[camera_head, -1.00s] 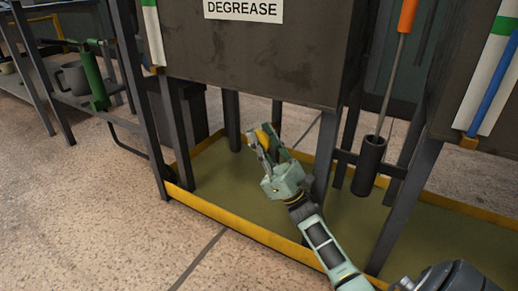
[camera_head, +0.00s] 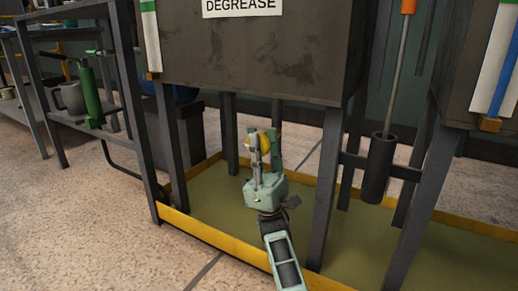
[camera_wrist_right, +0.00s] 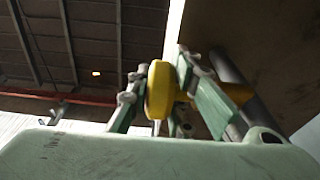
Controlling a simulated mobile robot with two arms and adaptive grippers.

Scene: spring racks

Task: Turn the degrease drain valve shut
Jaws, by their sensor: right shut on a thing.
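The dark grey degrease tank (camera_head: 255,60) stands on legs, with a DEGREASE label (camera_head: 243,5) on its front. Below it, my right gripper (camera_head: 264,148) points upward and is shut on the yellow valve handle (camera_head: 261,141). In the right wrist view the yellow handle (camera_wrist_right: 159,90) sits between the two green fingers (camera_wrist_right: 166,98), with a yellow part (camera_wrist_right: 236,92) behind the right finger. The fingers hide part of the handle, so I cannot tell its exact angle. My left gripper is not in view.
A yellow-edged tray (camera_head: 215,237) lies on the floor under the tank. Tank legs (camera_head: 327,185) stand close to my right arm. A dark cylinder (camera_head: 379,168) with an orange-handled rod is at the right. A grey mug (camera_head: 70,98) sits on a shelf at left.

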